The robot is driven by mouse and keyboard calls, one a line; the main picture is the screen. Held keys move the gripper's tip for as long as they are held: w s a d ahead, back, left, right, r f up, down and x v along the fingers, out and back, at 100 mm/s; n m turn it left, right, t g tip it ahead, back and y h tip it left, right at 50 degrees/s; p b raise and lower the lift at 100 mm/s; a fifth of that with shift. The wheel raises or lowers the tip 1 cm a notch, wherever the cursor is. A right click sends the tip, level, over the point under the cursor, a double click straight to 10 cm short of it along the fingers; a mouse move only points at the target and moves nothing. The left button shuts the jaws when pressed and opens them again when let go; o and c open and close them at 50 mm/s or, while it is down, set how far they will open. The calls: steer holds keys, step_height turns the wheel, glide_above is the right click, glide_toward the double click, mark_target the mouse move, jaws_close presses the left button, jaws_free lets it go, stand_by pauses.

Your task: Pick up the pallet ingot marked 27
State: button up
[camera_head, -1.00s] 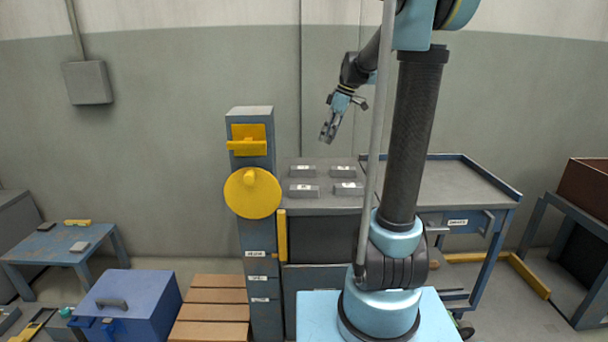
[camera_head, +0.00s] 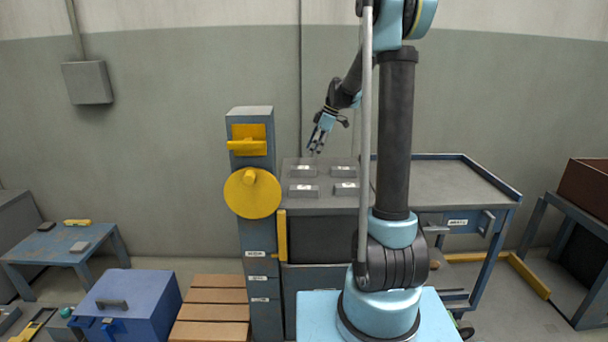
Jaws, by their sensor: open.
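Several grey ingots with pale labels lie in two rows on the grey top behind the yellow disc: back left (camera_head: 302,171), back right (camera_head: 343,171), front left (camera_head: 304,190) and front right (camera_head: 346,188). The marks on their labels are too small to read, so I cannot tell which one is 27. My gripper (camera_head: 316,149) is open and empty. It points down above the back row, closest to the back left ingot, and appears apart from it.
A blue-grey post (camera_head: 257,220) with a yellow disc (camera_head: 252,193) and yellow handle stands left of the ingots. A grey-topped cart (camera_head: 440,185) stands to the right. A blue box (camera_head: 127,303) and wooden slats (camera_head: 211,312) lie at the front left.

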mark_target(304, 167)
steer(key=shift+a+x, duration=0.2)
steer(key=shift+x, duration=4.15)
steer(key=shift+s+r, duration=0.1)
steer(key=shift+s, duration=0.05)
jaws_close()
steer(key=shift+r, duration=0.15)
